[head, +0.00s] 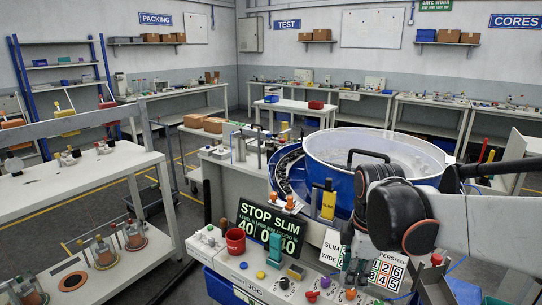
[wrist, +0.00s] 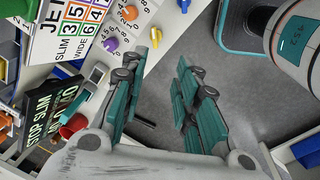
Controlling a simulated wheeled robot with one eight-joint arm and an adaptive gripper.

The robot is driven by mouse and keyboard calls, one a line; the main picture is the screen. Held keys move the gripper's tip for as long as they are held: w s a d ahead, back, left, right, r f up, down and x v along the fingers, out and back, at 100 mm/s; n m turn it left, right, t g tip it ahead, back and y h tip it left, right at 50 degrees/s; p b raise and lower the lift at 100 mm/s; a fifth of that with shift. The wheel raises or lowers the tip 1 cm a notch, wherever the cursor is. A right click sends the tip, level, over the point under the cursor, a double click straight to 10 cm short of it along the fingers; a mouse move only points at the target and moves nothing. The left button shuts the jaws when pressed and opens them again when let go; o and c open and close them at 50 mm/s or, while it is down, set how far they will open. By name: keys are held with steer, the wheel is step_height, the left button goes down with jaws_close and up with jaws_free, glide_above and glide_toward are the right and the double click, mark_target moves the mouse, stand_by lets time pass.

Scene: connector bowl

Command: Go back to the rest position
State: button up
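My gripper (wrist: 157,85) shows in the wrist view with its two teal fingers well apart and nothing between them. Grey floor shows through the gap. The control panel with its knobs lies beyond the fingers, toward the top left of that view. In the head view my dark arm joints reach in from the right, in front of the large bowl (head: 345,140). I cannot clearly make out the fingers in the head view.
A white bench (head: 75,185) stands left; floor shows between.

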steer(key=s+r+m+t, duration=0.2)
steer(key=s+m+t, duration=0.3)
steer(key=s+m, duration=0.7)
steer(key=shift+s+r+m+t, duration=0.2)
steer(key=shift+m+t, duration=0.1)
steer(key=shift+m, duration=1.6)
steer(key=shift+a, duration=0.1)
